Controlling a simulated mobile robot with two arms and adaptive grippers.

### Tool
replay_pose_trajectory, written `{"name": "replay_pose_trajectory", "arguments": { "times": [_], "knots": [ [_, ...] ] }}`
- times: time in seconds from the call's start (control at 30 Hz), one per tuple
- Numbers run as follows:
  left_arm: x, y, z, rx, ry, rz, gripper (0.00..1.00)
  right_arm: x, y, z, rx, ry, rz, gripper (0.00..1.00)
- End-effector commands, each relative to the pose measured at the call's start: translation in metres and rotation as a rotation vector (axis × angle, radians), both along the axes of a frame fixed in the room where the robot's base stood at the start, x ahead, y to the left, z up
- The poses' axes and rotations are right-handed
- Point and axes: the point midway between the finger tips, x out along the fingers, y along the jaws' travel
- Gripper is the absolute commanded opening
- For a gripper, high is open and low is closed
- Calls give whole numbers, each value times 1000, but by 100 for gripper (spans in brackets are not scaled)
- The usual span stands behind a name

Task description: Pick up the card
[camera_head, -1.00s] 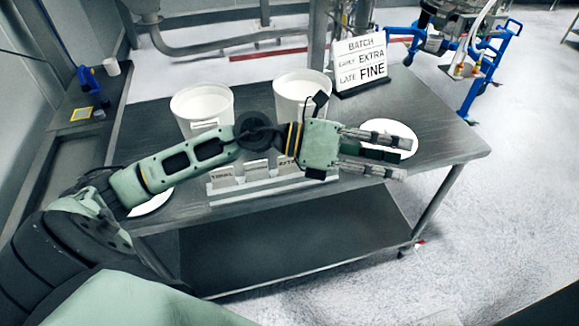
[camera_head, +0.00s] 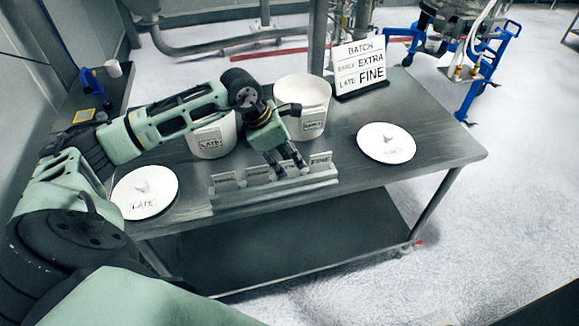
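Several small cards stand in a pale rack (camera_head: 275,192) at the front of the metal table. The leftmost card (camera_head: 224,181) has lettering too small to read. Another card (camera_head: 257,173) stands beside it. The rightmost card (camera_head: 320,159) seems to read FINE. My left gripper (camera_head: 291,169) points down over the rack, right of its middle. Its two dark fingers are apart, with the tips at the card standing there and partly hiding it. I cannot tell whether they touch it. My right gripper is not in view.
Two white buckets stand behind the rack, the left one (camera_head: 212,141) marked LATE and the right one (camera_head: 303,100). White lids lie left (camera_head: 145,194) and right (camera_head: 386,143). A sign (camera_head: 360,66) reads BATCH, EARLY EXTRA, LATE FINE. The table's right end (camera_head: 445,150) is clear.

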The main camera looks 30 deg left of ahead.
Motion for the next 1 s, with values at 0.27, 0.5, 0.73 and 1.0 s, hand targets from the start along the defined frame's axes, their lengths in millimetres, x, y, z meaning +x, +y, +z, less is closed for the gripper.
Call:
{"name": "replay_pose_trajectory", "arguments": {
  "times": [0.27,0.5,0.73,1.0],
  "knots": [
    [6,-5,-18,-1,-2,0,26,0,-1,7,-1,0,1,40],
    [5,-5,-18,-2,-1,0,17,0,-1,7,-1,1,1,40],
    [5,-5,-18,-2,-1,0,0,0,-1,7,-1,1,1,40],
    [6,-5,-17,-2,-2,0,0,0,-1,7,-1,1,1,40]
  ]
}}
